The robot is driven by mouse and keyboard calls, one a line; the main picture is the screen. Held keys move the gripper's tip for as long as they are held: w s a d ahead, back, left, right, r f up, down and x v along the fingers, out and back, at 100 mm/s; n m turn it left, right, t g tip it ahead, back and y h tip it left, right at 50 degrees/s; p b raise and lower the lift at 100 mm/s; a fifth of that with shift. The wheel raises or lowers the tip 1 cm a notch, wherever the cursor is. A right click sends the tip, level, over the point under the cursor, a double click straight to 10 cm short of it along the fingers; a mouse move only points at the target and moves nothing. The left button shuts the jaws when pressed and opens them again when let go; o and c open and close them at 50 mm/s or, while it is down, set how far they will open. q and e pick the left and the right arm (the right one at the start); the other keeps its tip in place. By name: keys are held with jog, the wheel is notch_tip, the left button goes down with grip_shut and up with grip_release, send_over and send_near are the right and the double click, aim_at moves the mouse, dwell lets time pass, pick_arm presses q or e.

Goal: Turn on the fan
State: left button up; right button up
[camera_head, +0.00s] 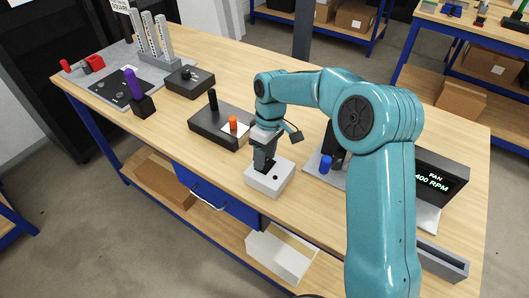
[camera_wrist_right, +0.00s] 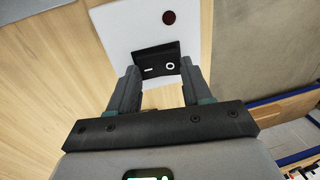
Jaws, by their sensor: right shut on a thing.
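A white switch box (camera_head: 262,184) sits near the front edge of the table. In the right wrist view, the box (camera_wrist_right: 130,30) has a dark red round light (camera_wrist_right: 169,17) and a black rocker switch (camera_wrist_right: 157,62) with white marks. My right gripper (camera_head: 265,167) points down onto the box. My left gripper is not in view.
A dark box (camera_head: 205,127) with a black lever and an orange knob stands left of the switch box. A blue knob (camera_head: 326,165) lies behind my arm.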

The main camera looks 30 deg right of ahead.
jog(key=o, duration=1.1)
jog(key=shift+c, duration=0.2)
notch_tip(320, 180, up, 16)
jog(key=d, duration=0.2)
jog(key=shift+w+d+p, duration=0.2)
jog(key=shift+w+p, duration=0.2)
jog(key=shift+w, duration=0.05)
jog(key=shift+s, duration=0.1)
